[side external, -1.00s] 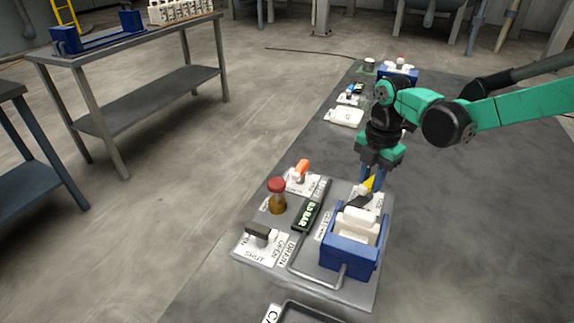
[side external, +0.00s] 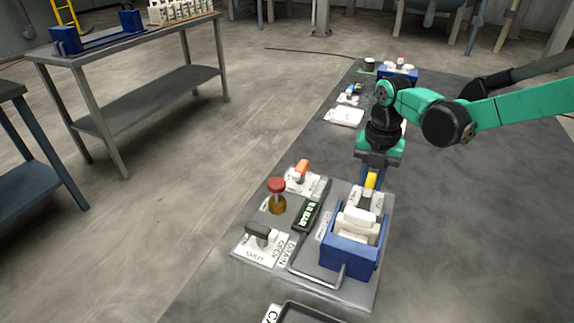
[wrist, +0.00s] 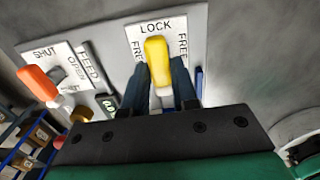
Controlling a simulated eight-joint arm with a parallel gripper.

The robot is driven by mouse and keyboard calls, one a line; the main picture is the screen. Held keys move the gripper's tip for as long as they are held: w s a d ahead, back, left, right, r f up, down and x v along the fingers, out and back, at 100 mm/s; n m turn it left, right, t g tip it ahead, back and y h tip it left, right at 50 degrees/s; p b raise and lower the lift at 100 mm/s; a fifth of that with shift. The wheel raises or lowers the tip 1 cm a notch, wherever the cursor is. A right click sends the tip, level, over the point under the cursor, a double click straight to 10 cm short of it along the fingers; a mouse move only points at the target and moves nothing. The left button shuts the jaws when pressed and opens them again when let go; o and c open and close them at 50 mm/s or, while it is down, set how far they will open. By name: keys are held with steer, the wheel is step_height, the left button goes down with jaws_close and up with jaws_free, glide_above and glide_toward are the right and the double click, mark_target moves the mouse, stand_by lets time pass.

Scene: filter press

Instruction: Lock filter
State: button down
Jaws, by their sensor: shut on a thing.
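The yellow lever handle (wrist: 157,60) stands on a white label plate (wrist: 186,27) marked LOCK at the top and FREE at both sides. In the wrist view the handle points up toward LOCK. My gripper (wrist: 166,76) has its dark fingers on either side of the handle, shut on it. In the side external view the yellow lever (side external: 371,181) shows just below my gripper (side external: 372,170), behind the blue filter press box (side external: 351,258). White plates (side external: 359,218) sit in that box. The lever's base is partly hidden by the fingers in the wrist view.
On the same panel are an orange feed lever (side external: 302,166), a red-topped knob (side external: 277,185), a pressure display (side external: 312,214) and a dark drain lever (side external: 261,231). A grey bent bar (side external: 313,281) runs before the box. A white item (side external: 346,117) lies farther back.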

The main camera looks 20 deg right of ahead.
mark_target(371, 181)
steer(key=c, duration=0.7)
jaws_free()
steer(key=shift+r, duration=2.8)
steer(key=shift+s+r+m, duration=0.1)
steer(key=shift+r+m, duration=0.05)
steer(key=shift+m, duration=0.15)
steer(key=s+d+r+m+t, duration=0.1)
steer(key=s+m+t, duration=0.1)
steer(key=m, duration=0.7)
steer(key=s+d+r+m+t, duration=0.1)
steer(key=s+m+t, duration=0.1)
steer(key=s+m, duration=0.3)
steer(key=s+d+r+m+t, duration=0.1)
steer(key=s+m+t, duration=0.2)
steer(key=m, duration=0.9)
steer(key=shift+s+d+r+m, duration=0.1)
steer(key=shift+s+d+m, duration=0.2)
steer(key=shift+s, duration=0.1)
